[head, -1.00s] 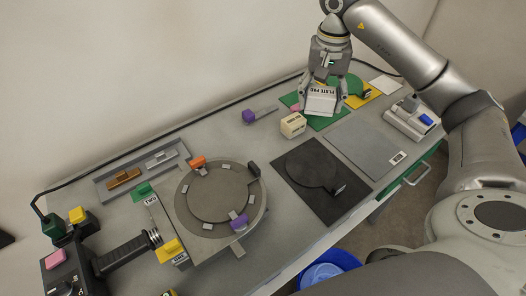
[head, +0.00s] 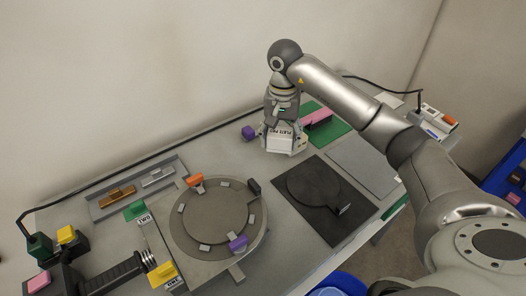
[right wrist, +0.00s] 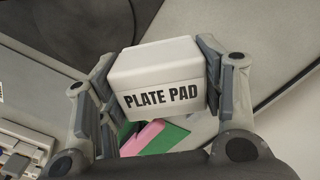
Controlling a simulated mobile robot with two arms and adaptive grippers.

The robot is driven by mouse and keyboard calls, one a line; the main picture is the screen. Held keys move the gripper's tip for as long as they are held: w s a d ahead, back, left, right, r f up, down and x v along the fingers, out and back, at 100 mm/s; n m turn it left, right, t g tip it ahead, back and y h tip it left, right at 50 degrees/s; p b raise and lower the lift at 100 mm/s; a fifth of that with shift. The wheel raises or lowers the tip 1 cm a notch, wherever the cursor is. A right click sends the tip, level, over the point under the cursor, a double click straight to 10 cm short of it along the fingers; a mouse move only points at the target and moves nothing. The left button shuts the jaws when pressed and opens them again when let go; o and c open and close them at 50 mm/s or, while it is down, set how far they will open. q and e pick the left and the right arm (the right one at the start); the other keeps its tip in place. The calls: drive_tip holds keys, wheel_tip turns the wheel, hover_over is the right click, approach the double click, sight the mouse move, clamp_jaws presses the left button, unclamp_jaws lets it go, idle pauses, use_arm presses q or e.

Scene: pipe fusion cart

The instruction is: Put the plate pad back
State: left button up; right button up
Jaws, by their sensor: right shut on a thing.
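The plate pad (head: 284,145) is a white block with black PLATE PAD lettering. My right gripper (head: 284,135) is shut on it, a finger on each side, and holds it left of the green mat (head: 335,131) and behind the black mat. In the right wrist view the pad (right wrist: 156,70) sits between both fingers, with its label facing the camera. I cannot tell whether its underside touches the table. My left gripper is not in view.
A pink piece (head: 318,117) lies on the green mat. The black mat (head: 335,229) holds a dark disc, beside a bare grey plate (head: 362,165). A round clamp fixture (head: 212,220) stands at left. A purple-headed tool (head: 248,132) lies near the gripper.

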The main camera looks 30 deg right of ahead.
drive_tip(key=w+a+f, duration=0.1)
drive_tip(key=w+a+f+p, duration=0.1)
drive_tip(key=f, duration=0.1)
drive_tip(key=w+a+f, duration=0.1)
drive_tip(key=f, duration=0.1)
drive_tip(key=shift+f, duration=0.1)
drive_tip(key=f+p, duration=0.2)
drive_tip(key=f, duration=0.1)
drive_tip(key=shift+w+a, duration=0.15)
drive_tip(key=shift+a, duration=0.05)
drive_tip(key=shift+d+f, duration=0.1)
drive_tip(key=shift+f, duration=0.25)
drive_tip(key=shift+f, duration=0.15)
drive_tip(key=o, duration=1)
drive_tip(key=shift+c, duration=0.2)
